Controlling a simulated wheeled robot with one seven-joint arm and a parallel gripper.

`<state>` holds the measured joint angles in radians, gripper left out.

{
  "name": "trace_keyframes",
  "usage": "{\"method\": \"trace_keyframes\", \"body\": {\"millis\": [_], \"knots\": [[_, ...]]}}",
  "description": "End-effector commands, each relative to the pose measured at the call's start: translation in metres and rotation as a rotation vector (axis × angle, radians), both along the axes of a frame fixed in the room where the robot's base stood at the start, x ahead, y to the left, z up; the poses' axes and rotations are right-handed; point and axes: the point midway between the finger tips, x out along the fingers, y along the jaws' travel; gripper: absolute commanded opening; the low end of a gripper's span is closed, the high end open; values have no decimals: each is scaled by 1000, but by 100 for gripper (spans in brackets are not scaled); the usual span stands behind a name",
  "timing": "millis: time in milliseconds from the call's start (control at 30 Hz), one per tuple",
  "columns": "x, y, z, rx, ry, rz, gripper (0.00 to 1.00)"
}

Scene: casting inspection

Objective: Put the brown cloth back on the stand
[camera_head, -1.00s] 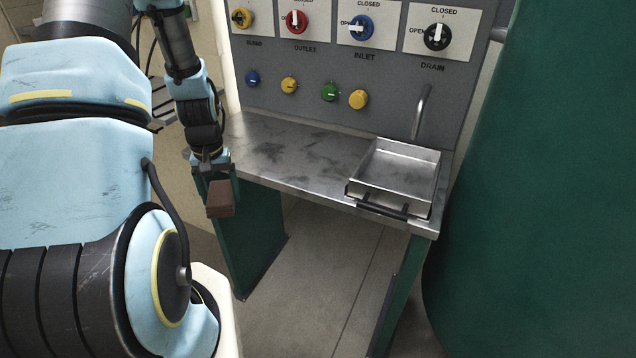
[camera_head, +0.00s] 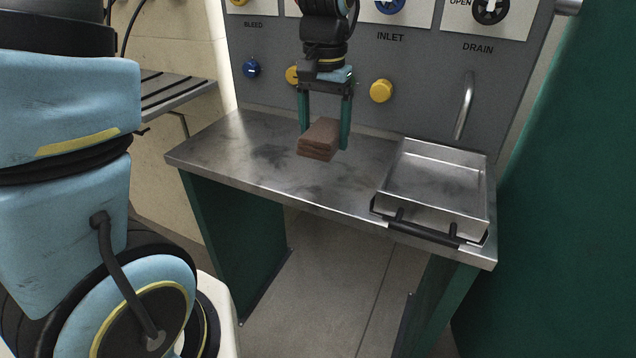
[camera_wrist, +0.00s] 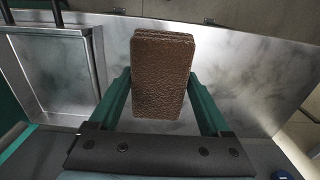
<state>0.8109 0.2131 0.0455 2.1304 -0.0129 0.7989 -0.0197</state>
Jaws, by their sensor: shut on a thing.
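The brown cloth (camera_head: 319,140) is a folded, block-shaped bundle with visible layers. My gripper (camera_head: 323,140) is shut on it, with a green finger on each side. The cloth hangs above the metal bench top (camera_head: 245,168); I cannot tell whether it touches the surface. In the wrist view the cloth (camera_wrist: 160,75) sits between the two green fingers (camera_wrist: 160,100) with its textured brown face showing. The stand is most likely this metal bench with green legs (camera_head: 225,235), as no other stand is marked.
A metal tray (camera_head: 432,209) with a black handle (camera_head: 428,232) sits on the right of the bench, before a spout (camera_head: 465,105). A panel (camera_head: 420,120) with knobs, including a yellow one (camera_head: 381,91), rises behind. A slatted shelf (camera_head: 178,90) is at left. The bench's left part is bare.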

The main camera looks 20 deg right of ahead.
Motion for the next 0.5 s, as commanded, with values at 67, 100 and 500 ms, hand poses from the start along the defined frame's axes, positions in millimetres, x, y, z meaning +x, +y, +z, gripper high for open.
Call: {"method": "trace_keyframes", "body": {"millis": [67,100,500], "knots": [[-5,-3,2,-1,-1,-13,29],[-5,-4,3,-1,-1,-15,29],[-5,-3,-14,3,4,-13,29]]}}
